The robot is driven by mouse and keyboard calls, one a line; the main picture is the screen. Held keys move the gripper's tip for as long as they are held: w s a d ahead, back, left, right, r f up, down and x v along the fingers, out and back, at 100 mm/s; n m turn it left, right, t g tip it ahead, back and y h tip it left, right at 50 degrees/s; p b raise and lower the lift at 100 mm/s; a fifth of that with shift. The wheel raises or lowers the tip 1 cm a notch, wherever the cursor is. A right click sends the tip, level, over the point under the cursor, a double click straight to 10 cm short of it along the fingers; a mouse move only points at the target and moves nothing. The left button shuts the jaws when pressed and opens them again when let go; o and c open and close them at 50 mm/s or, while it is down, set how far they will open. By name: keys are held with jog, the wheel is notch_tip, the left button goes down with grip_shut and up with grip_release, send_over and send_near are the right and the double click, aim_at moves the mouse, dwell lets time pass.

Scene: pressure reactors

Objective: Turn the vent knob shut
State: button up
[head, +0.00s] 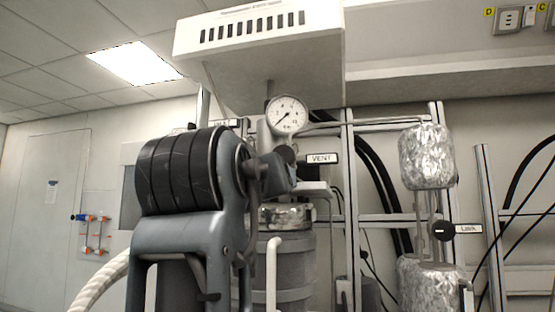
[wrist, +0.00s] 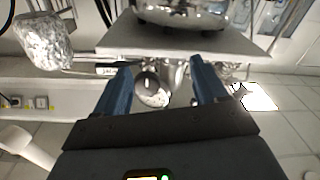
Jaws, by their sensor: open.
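The vent knob is a dark round knob (head: 287,154) just left of the white VENT label (head: 322,158) in the head view, below a round pressure gauge (head: 287,114). My gripper (head: 274,174) is at the knob's lower left in that view, partly hidden by my own wrist. In the wrist view, which is upside down, the blue fingers of my gripper (wrist: 160,63) are spread apart. The dark knob (wrist: 146,81) shows between them, overlapping the pale gauge face (wrist: 156,99). Contact with the knob is not visible, and its turn angle cannot be told.
A metal reactor vessel (head: 285,262) stands below the knob, under a white hood (head: 262,50). A foil-wrapped cylinder (head: 426,157) and another black knob (head: 443,231) with a label are at the right. Metal frame posts and black hoses stand behind.

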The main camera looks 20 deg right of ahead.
jog(key=m+g, duration=0.1)
jog(key=m, duration=0.1)
send_near(286, 151)
jog(key=w, duration=0.2)
jog(key=shift+f+p+x, duration=0.15)
jog(key=shift+p+x, duration=0.35)
jog(key=shift+x, duration=1.65)
jog(key=shift+f+p+x, duration=0.15)
jog(key=shift+p+x, duration=0.35)
jog(key=shift+x, duration=1.65)
jog(key=shift+s+d, duration=0.15)
jog(key=shift+s, duration=0.05)
jog(key=c, duration=1)
